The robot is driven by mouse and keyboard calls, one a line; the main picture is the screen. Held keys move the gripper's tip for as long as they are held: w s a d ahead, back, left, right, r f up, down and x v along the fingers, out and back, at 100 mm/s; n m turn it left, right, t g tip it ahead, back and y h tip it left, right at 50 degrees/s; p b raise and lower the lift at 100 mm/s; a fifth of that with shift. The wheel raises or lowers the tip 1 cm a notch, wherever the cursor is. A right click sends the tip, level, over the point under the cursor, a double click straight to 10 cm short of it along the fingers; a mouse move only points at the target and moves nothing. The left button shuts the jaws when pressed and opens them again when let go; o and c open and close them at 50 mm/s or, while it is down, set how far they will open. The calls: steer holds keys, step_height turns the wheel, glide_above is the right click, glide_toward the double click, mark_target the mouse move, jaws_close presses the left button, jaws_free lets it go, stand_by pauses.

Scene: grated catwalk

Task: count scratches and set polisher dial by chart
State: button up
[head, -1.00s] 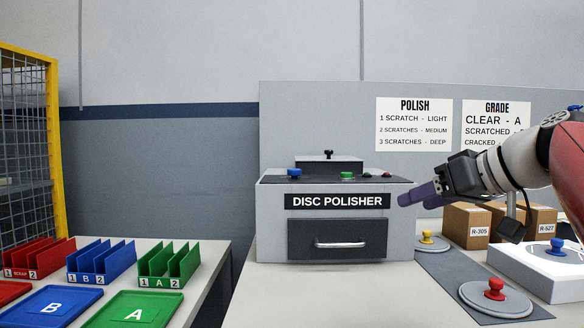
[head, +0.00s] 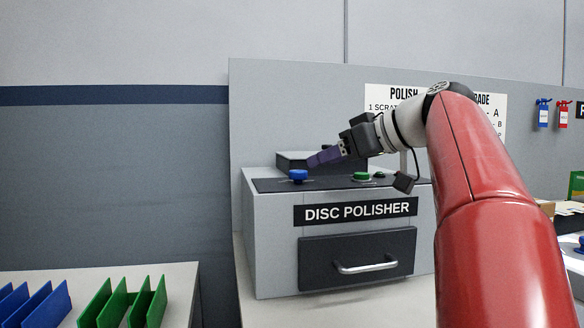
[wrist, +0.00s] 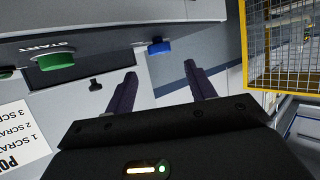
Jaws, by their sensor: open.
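The grey disc polisher (head: 270,240) stands on the counter, its drawer (head: 358,262) shut. A blue knob (head: 298,176) sits at the left of its top panel, and a green button (head: 362,176) sits further right. In the wrist view the blue knob (wrist: 160,47) is beyond the fingers, and the green button (wrist: 55,61) is marked START. My gripper (head: 314,160) is open and empty over the polisher, just right of the blue knob and apart from it. My gripper (wrist: 160,78) shows two spread fingers in the wrist view. The polish chart (head: 384,98) is partly hidden by my arm.
Green slotted racks (head: 120,305) and blue ones (head: 35,305) stand on the left table. A gap separates that table from the polisher's counter. Red and blue items (head: 552,113) hang on the right wall. A yellow mesh fence (wrist: 285,45) shows in the wrist view.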

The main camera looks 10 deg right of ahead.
mark_target(300, 171)
steer(key=x, duration=0.6)
steer(key=shift+w+a+f, duration=0.1)
steer(key=shift+w+a, duration=0.05)
steer(key=c, duration=1)
